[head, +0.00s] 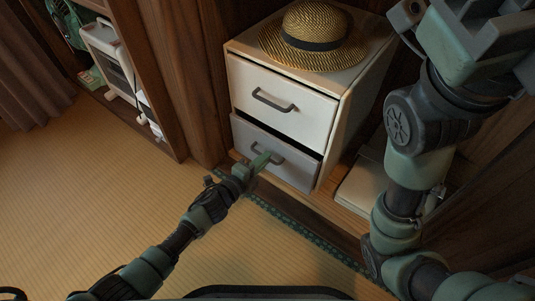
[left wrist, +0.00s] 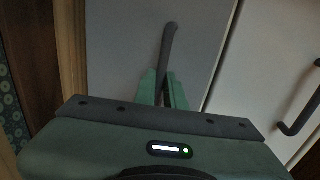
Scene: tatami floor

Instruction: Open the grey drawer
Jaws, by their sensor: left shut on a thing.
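The grey drawer (head: 294,170) is the lower of two drawers in a small white cabinet (head: 348,105). Its front stands slightly proud, with a dark gap along its top edge. My left gripper (head: 262,161) is shut on the drawer's dark bar handle (head: 276,158). In the left wrist view, the green fingers (left wrist: 165,88) close around the handle (left wrist: 169,42), against the grey front (left wrist: 125,45). Part of the handle is hidden by the fingers. My right arm (head: 405,150) rises at the right; its fingertips are not visible.
The closed white upper drawer (head: 280,90) has its own dark handle (head: 273,101). A straw hat (head: 314,40) lies on the cabinet. Tatami floor (head: 100,190) in front is clear. A wooden post (head: 200,80) and shelf with a white appliance (head: 108,52) stand left.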

